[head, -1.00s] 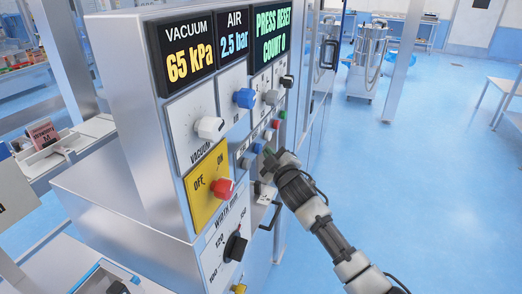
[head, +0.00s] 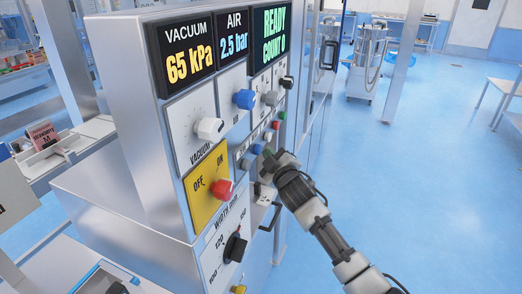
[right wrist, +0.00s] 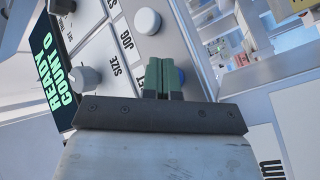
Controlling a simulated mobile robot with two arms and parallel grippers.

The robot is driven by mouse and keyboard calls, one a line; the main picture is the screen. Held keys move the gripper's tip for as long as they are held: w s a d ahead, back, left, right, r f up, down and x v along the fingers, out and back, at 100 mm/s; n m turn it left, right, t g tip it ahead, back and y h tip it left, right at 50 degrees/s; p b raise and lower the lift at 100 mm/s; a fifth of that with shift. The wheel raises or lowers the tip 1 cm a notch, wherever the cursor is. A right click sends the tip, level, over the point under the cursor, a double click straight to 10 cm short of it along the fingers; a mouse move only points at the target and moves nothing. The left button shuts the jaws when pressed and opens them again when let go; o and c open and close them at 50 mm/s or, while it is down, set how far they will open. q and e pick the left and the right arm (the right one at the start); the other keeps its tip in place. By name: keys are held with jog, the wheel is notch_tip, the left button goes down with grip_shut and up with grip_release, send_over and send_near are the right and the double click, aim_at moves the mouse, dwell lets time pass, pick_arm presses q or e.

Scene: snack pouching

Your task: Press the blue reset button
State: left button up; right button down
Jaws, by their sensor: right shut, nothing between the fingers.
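The blue reset button (head: 257,149) is on the slanted front of the steel control panel (head: 120,60), in a row of small buttons. In the right wrist view its blue edge (right wrist: 181,76) shows beside the green fingertips, which hide the rest. My right gripper (head: 266,160) is shut and empty, with its tips right at the button; I cannot tell whether they touch it. The green display (head: 270,32) reads "READY COUNT 0". It also shows in the right wrist view (right wrist: 55,75). My left gripper is not in view.
Close by on the panel are red (head: 276,124) and green (head: 282,115) buttons, a blue knob (head: 244,98), and a red knob on a yellow plate (head: 190,205). A black handle (head: 272,216) juts out below the gripper. Open blue floor lies to the right.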

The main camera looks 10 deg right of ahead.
jog(key=shift+s+d, duration=0.3)
jog(key=shift+d, duration=0.1)
jog(key=shift+p, duration=0.3)
jog(key=s+d+p, duration=0.2)
jog(key=s+d, duration=0.1)
jog(key=d, duration=0.2)
jog(key=shift+s+p, duration=0.2)
jog(key=shift+p, duration=0.15)
